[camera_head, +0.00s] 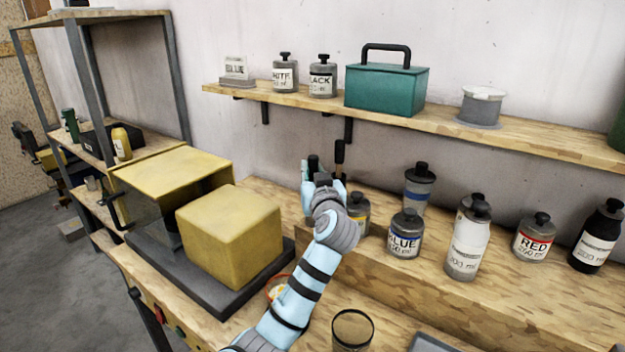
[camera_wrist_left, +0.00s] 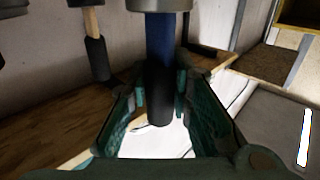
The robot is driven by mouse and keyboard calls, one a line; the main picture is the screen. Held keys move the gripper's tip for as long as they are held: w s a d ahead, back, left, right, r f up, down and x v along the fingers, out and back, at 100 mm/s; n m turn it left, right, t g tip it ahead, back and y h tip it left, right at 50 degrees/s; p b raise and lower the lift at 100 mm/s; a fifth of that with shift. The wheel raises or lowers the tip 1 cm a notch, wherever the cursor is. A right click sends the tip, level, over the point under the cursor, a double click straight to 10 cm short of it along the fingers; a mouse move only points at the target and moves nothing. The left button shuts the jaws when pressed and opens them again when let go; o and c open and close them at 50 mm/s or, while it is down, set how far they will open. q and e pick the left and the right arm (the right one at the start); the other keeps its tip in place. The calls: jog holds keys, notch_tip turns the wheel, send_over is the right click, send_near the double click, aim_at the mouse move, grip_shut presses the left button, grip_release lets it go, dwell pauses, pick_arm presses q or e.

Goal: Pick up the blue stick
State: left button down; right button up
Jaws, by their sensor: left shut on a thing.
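The blue stick (camera_wrist_left: 160,40) shows in the left wrist view as a blue shaft with a thick black end, reaching from a grey round thing at the top edge down between the fingers. My left gripper (camera_wrist_left: 160,92) is shut on its black end. A dark upright end (camera_head: 313,165) shows there. My right gripper is not in view.
A second stick (camera_head: 339,158), black and wood, stands close right of the gripper. A yellow block (camera_head: 230,235) is at left. A shelf (camera_head: 420,115) runs above.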

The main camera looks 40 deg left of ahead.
pick_arm(q)
notch_tip(320, 180, up, 20)
jog(key=p, duration=0.1)
jog(key=c, duration=2.1)
grip_release()
grip_shut()
